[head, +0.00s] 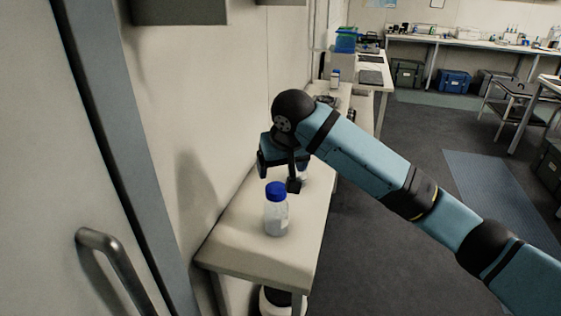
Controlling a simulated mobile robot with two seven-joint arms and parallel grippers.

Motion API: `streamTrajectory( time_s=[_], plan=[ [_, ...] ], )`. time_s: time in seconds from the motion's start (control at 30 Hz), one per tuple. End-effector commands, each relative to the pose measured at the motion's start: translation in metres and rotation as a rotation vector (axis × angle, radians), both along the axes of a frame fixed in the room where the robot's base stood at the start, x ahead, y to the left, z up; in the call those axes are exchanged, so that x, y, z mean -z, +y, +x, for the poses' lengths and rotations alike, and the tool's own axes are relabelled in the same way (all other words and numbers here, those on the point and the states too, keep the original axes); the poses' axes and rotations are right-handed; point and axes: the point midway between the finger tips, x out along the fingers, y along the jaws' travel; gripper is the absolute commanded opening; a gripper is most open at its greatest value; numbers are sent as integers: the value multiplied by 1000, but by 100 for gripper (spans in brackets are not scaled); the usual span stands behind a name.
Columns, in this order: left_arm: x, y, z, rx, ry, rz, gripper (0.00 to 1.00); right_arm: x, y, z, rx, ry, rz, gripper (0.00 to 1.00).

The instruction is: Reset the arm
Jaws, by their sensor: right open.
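My right arm comes in from the lower right, blue with black joints, and reaches over a narrow pale table. My right gripper (280,177) is open and hangs just above and behind a clear bottle with a blue cap (276,215). The bottle stands upright near the table's front end. The gripper does not hold it; whether a finger touches the cap is hard to tell. My left gripper is not in view.
The narrow table (245,258) runs along the wall. A grey door with a handle (108,262) is close at the left. More equipment stands on a farther table (375,84). Open dark floor (385,150) lies to the right, with a stool (508,103) and benches beyond.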

Motion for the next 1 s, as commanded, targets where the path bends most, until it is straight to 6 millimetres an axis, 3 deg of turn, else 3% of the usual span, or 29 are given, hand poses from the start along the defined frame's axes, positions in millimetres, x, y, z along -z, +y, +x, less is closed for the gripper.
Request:
streamTrajectory(
  time_s=[0.17, 0.47, 0.77, 1.0],
  plan=[
    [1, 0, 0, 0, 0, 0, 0, 28, 3, -17, -37, 17, 32, 82],
    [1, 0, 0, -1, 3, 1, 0, 117, -10, -91, -120, 37, 163, 82],
    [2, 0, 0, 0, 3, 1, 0, 187, -62, -176, -83, 28, 225, 82],
    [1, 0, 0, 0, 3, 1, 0, 229, -128, -256, 1, 27, 180, 82]
  ],
)
